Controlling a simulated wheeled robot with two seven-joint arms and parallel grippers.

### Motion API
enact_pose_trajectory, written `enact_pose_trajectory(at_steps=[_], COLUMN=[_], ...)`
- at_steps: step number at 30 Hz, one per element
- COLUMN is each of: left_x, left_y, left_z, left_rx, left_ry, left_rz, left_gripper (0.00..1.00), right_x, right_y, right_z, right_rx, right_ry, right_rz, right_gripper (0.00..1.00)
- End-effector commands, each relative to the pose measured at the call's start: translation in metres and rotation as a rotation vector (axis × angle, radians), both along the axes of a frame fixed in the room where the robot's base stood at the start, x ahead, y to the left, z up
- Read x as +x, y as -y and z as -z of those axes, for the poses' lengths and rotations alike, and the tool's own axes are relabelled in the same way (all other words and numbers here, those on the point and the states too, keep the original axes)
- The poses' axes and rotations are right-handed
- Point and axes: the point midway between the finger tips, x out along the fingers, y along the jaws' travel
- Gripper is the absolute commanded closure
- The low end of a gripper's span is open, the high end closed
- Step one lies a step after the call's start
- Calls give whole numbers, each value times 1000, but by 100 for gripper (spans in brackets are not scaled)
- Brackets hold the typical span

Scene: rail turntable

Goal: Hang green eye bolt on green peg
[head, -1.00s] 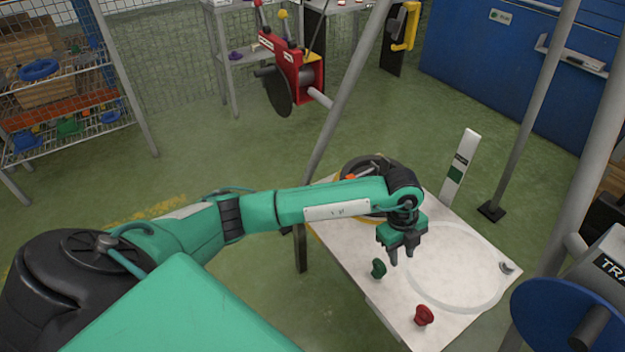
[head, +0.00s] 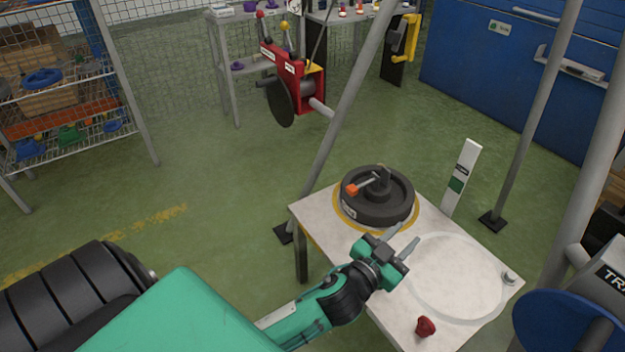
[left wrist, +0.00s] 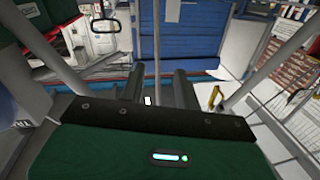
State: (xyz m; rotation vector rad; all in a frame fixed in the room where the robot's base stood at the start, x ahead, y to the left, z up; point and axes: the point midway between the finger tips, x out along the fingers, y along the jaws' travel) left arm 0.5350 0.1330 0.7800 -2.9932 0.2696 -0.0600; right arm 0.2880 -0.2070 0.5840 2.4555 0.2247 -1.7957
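My left gripper (head: 404,242) is above the white table, with its fingers pointing up and right. It is open, and in the left wrist view its two dark fingers (left wrist: 158,88) stand apart with nothing seen between them. The green eye bolt does not show now; my left gripper and wrist cover the spot where a small green piece stood earlier. I cannot make out a green peg for certain. A white upright post (head: 460,178) with a green patch stands behind the table. My right gripper is not in view.
The white table (head: 480,255) bears a dark round turntable (head: 377,196) with an orange-tipped lever and a red knob-like piece (head: 426,327) near the front edge. Grey poles (head: 345,110) rise around it. A blue wheel (head: 565,325) is at lower right.

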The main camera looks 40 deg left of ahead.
Motion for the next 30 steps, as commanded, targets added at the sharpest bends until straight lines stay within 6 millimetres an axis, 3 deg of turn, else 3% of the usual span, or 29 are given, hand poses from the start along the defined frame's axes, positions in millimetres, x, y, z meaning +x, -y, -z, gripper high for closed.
enact_pose_trajectory(at_steps=[3,5,9,12,16,21,30], left_x=[-33,-56,-126,-177,-224,-246,-243], left_y=[-40,-55,-75,-78,-76,-75,-74], left_z=[60,90,149,175,190,195,203], left_rx=[1,12,46,68,86,95,99], left_ry=[-288,-444,-809,-1025,-1206,-1289,-1298], left_rz=[-151,-199,-227,-191,-126,-85,-84], left_gripper=[67,67,67,67,67,67,67], right_x=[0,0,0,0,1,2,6], right_y=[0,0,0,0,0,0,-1], right_z=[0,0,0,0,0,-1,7], right_rx=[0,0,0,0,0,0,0], right_ry=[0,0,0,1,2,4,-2], right_rz=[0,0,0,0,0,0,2], right_gripper=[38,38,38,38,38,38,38])
